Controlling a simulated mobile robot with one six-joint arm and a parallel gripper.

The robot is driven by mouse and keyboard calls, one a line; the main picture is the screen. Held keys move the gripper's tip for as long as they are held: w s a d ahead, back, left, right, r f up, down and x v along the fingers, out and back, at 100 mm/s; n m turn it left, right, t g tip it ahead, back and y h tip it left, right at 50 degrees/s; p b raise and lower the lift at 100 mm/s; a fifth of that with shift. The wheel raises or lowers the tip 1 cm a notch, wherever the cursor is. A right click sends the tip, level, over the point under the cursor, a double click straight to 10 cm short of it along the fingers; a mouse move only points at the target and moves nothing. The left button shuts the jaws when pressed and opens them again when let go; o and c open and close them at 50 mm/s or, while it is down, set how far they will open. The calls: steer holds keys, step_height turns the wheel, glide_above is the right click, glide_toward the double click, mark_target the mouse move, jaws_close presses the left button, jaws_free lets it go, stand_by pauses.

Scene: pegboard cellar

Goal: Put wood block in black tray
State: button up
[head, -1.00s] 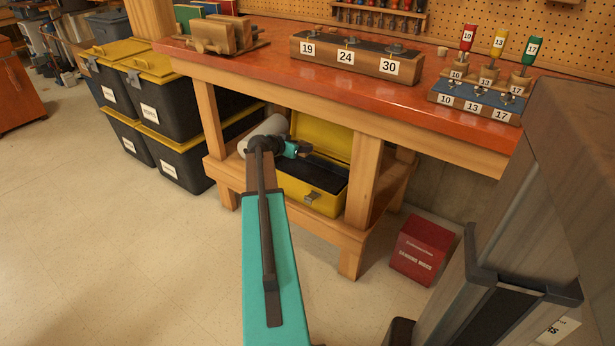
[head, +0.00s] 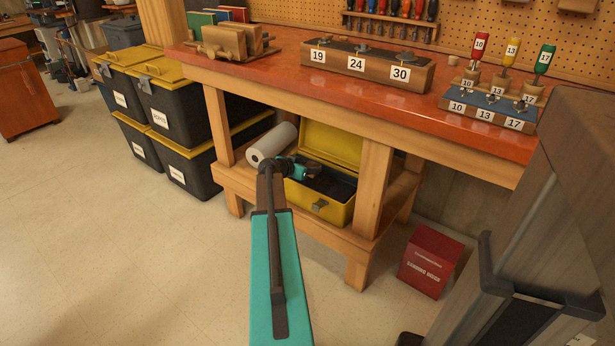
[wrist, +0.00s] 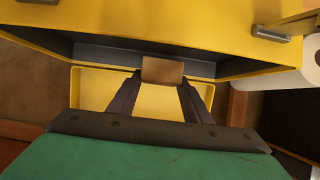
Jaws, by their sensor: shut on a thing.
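A small brown wood block (wrist: 162,70) shows in the wrist view, held between the two dark fingers of my gripper (wrist: 162,78). The block is over the dark inside of the open yellow toolbox. The black tray (head: 337,186) is the dark insert within the toolbox; part of it also shows in the wrist view (wrist: 100,58). In the head view my gripper (head: 314,173) is at the toolbox opening, its fingertips small and hard to make out. The block cannot be made out in the head view. Whether it touches the tray cannot be told.
The yellow toolbox (head: 320,207) stands on the bench's lower shelf with its lid raised. A white paper roll (head: 272,145) lies beside it. The bench top (head: 285,75) overhangs the shelf, and a wooden leg (head: 370,190) stands close right. A red box (head: 430,260) is on the floor.

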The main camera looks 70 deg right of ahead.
steer(key=shift+f+b, duration=0.35)
steer(key=shift+f, duration=1.45)
steer(key=shift+f+b, duration=0.2)
steer(key=shift+b, duration=0.1)
steer(key=o, duration=1.1)
steer(key=shift+c, duration=0.2)
steer(key=shift+r+p, duration=0.3)
steer(key=shift+p, duration=0.05)
steer(key=p+v, duration=0.1)
steer(key=v, duration=1.1)
steer(key=shift+f, duration=0.1)
